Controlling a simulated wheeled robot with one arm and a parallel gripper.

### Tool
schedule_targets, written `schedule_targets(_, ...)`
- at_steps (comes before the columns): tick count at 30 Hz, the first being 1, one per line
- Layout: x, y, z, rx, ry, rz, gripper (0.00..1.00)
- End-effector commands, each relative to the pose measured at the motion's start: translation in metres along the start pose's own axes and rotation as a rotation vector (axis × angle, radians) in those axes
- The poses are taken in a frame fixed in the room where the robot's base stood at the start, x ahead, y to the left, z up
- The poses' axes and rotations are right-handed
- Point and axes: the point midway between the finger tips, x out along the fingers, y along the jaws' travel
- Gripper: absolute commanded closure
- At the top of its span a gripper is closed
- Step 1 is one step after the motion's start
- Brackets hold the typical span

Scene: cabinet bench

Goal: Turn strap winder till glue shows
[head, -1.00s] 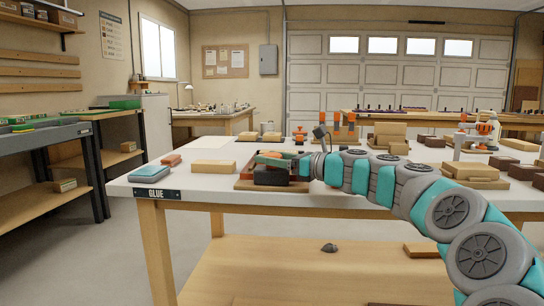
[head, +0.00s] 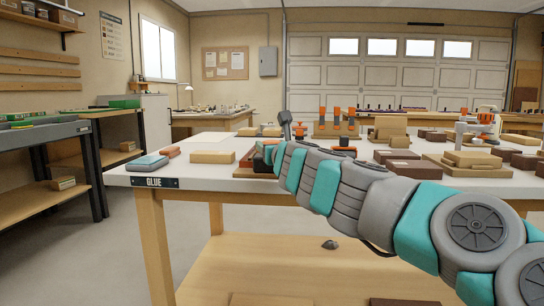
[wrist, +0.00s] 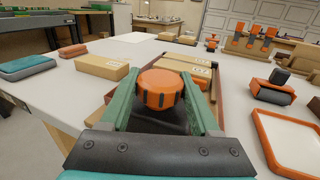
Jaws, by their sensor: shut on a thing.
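The strap winder appears as a ribbed orange knob (wrist: 160,92) in the wrist view. My gripper (wrist: 165,76) is shut on it, with one green finger on each side. Behind the knob, light wooden pieces (wrist: 190,71) with white labels lie in a red-brown frame (wrist: 217,86). A dark part below the knob is mostly hidden by the knob and my fingers. I cannot make out any glue on the visible wood. In the head view my arm hides the knob and most of the frame (head: 243,172). A sign reading GLUE (head: 155,182) is on the bench's front edge.
A light wooden block (wrist: 102,73), a red-brown block (wrist: 73,50) and a blue-grey pad (wrist: 27,66) lie to the left. An orange-rimmed tray (wrist: 262,138) and a black-and-orange tool (wrist: 270,92) are at right. Upright orange clamps (head: 337,118) stand farther back.

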Motion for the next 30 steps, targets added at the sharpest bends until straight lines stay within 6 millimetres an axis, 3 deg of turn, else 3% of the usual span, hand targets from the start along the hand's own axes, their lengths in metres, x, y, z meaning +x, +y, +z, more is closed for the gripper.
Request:
schedule_targets(18, 0.0009, 0.0034, 0.0015, -0.004, -0.003, -0.547, 0.93)
schedule_targets(30, 0.0010, 0.0017, 0.0031, -0.004, -0.005, -0.799, 0.93)
